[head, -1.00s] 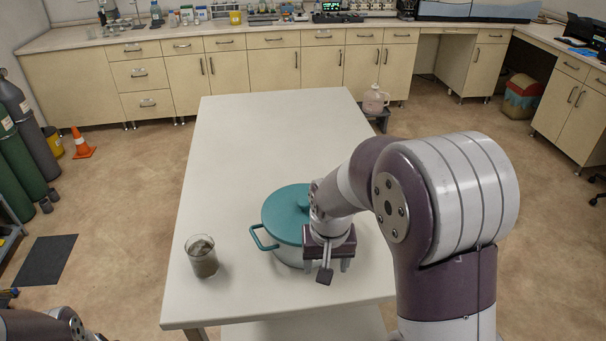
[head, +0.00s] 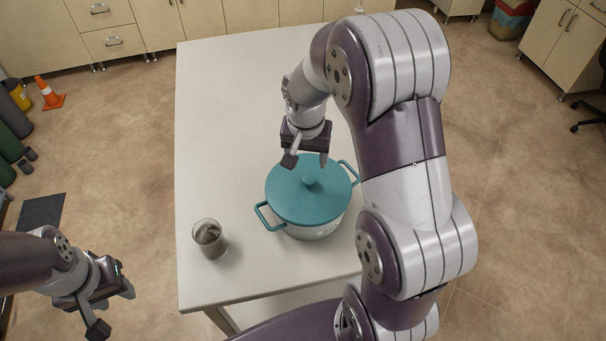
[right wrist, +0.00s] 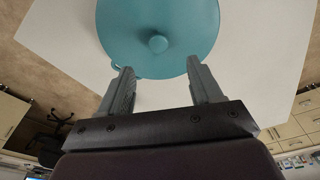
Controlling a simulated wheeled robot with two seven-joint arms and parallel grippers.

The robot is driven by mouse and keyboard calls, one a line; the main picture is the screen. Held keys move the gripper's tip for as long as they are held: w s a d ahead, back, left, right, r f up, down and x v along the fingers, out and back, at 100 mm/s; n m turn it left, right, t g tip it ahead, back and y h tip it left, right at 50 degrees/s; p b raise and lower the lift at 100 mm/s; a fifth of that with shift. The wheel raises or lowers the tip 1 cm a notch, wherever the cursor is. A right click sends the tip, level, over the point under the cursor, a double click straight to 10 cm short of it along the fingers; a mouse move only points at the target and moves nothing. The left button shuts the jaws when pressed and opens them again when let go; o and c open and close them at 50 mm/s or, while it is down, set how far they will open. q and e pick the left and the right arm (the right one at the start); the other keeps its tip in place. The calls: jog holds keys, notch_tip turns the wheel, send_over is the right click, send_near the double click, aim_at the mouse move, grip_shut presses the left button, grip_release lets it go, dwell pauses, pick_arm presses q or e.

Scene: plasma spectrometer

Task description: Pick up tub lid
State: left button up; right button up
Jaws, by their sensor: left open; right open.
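The tub lid (head: 290,196) is a round teal disc with a small knob (head: 309,180). It sits on a white tub (head: 318,230) with teal handles at its sides. My right gripper (head: 308,160) is open and empty, just behind and above the lid's far edge. In the right wrist view the lid (right wrist: 150,22) and its knob (right wrist: 158,43) lie ahead of the two fingertips (right wrist: 158,65), with the knob roughly between them and apart from them. My left gripper (head: 114,306) is open and empty, off the table at the lower left.
A glass of grey-brown content (head: 209,238) stands on the white table (head: 228,110), left of the tub. The table behind the tub and to its left is mostly clear. An orange cone (head: 48,93) stands on the floor at left.

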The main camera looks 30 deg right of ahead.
aim_at(309, 178)
jog(key=f, duration=0.2)
jog(key=f+p, duration=0.1)
jog(key=f, duration=0.2)
jog(key=w+d+f+p, duration=0.1)
jog(key=f, duration=0.2)
jog(key=shift+f, duration=0.2)
jog(key=shift+s+f, duration=0.15)
jog(key=shift+f, duration=0.2)
pick_arm(q)
jog(key=r, duration=0.3)
jog(key=shift+s, duration=0.2)
pick_arm(e)
jog(key=c, duration=1.2)
